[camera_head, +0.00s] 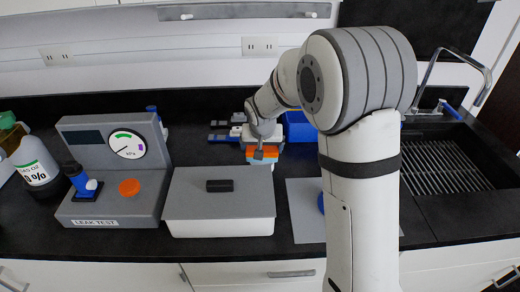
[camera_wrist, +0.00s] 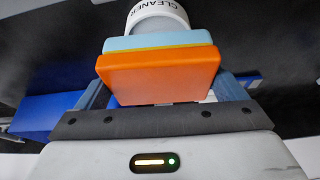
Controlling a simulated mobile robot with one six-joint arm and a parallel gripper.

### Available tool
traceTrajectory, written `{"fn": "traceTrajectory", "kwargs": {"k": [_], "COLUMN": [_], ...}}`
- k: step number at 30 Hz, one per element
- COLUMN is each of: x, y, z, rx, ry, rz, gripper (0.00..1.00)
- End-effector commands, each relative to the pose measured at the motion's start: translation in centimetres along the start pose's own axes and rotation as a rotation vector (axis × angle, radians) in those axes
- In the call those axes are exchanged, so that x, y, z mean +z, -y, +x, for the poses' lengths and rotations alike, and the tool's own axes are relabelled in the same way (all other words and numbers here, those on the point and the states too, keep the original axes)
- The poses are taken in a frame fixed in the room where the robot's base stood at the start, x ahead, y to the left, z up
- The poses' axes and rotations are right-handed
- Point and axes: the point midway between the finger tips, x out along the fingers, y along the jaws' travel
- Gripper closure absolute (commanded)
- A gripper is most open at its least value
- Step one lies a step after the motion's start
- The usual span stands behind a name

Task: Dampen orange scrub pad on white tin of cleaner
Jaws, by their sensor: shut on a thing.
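The scrub pad (camera_wrist: 160,76) shows in the wrist view as an orange block with a thin yellow layer and a light blue layer on its far side. My gripper (camera_wrist: 162,92) is shut on it, with a blue finger at each side. The white tin of cleaner (camera_wrist: 158,17), its lettering upside down, shows just beyond the pad's light blue side. I cannot tell whether pad and tin touch. In the head view, the orange pad (camera_head: 262,152) is at my gripper (camera_head: 262,146), behind the lidded box. The tin is not clearly visible there.
A white box with a grey lid (camera_head: 190,205) stands in front. A leak test unit (camera_head: 90,207) and a bottle (camera_head: 35,165) are at left. A blue bin (camera_head: 298,127) is close behind my arm. A grey mat (camera_head: 305,220) and a sink (camera_head: 450,175) are at right.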

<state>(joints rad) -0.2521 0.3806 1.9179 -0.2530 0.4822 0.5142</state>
Motion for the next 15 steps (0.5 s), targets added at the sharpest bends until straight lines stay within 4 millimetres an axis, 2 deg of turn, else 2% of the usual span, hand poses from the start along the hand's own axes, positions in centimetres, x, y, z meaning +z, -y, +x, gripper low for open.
{"fn": "traceTrajectory", "kwargs": {"k": [15], "x": [-1.8], "y": [0.0], "z": [-4.1], "rx": [-0.002], "ry": [-0.003], "rz": [0.000], "gripper": [0.28]}}
